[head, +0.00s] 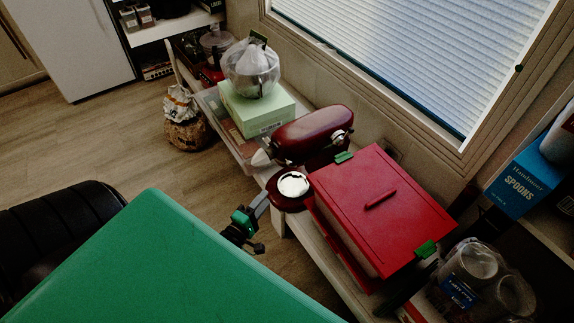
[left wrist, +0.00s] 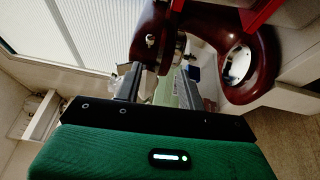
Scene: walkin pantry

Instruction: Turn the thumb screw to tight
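A dark red stand mixer (head: 312,135) stands on the bench below the window, its head to the left of the red box. A small silver knob (head: 340,136) shows on the mixer head; I cannot tell whether it is the thumb screw or how tight it is. The mixer's base with a round silver plate (head: 293,184) is in front. My left gripper (head: 262,199) is just left of the base. In the left wrist view its two fingers (left wrist: 159,85) stand apart with nothing clearly between them; the mixer (left wrist: 152,30) is beyond them. My right gripper is not seen.
A red lidded box (head: 385,212) with green tabs stands right of the mixer. A pale green box (head: 257,108) with a bagged bowl (head: 251,68) is behind left. Clear jars (head: 472,268) and a blue spoons box (head: 525,180) are at right. The floor at left has open room.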

